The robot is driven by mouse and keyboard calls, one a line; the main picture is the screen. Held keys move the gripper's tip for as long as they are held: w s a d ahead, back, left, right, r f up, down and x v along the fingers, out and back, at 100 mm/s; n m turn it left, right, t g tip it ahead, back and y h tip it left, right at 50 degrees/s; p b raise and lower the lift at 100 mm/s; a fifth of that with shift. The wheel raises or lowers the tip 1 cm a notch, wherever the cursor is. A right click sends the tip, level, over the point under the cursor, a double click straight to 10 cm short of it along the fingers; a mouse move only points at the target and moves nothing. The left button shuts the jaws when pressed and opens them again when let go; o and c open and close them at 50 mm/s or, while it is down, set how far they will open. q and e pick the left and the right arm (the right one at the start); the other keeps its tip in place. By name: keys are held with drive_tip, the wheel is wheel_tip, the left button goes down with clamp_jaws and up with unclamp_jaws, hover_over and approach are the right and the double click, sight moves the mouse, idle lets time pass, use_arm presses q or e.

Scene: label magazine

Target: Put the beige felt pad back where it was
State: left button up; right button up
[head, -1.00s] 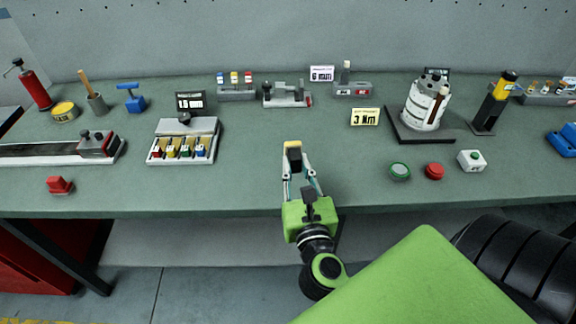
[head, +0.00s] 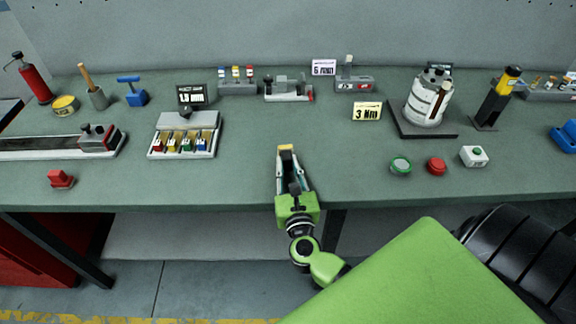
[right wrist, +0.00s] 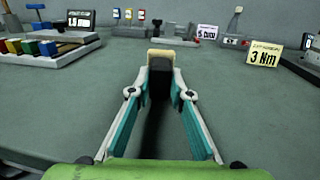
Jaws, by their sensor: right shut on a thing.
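My right gripper (head: 286,162) is shut on a small piece with a beige top, the beige felt pad (head: 286,148). It is held over the front part of the green bench top. In the right wrist view the beige pad (right wrist: 160,54) sits at the tips of the fingers (right wrist: 160,72), above a dark part between them. A grey rack (head: 354,87) with red labels and one upright grey piece stands at the back, right of centre. My left gripper is out of view.
A tray with coloured pieces (head: 184,148) stands to the left. A yellow 3 Nm sign (head: 367,111), a white cylinder on a dark base (head: 424,130) and several buttons (head: 437,166) are to the right. The bench (head: 240,180) around the gripper is clear.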

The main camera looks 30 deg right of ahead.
drive_tip(key=shift+f, duration=0.1)
drive_tip(key=o, duration=0.5)
drive_tip(key=shift+f, duration=0.1)
drive_tip(key=o, duration=0.5)
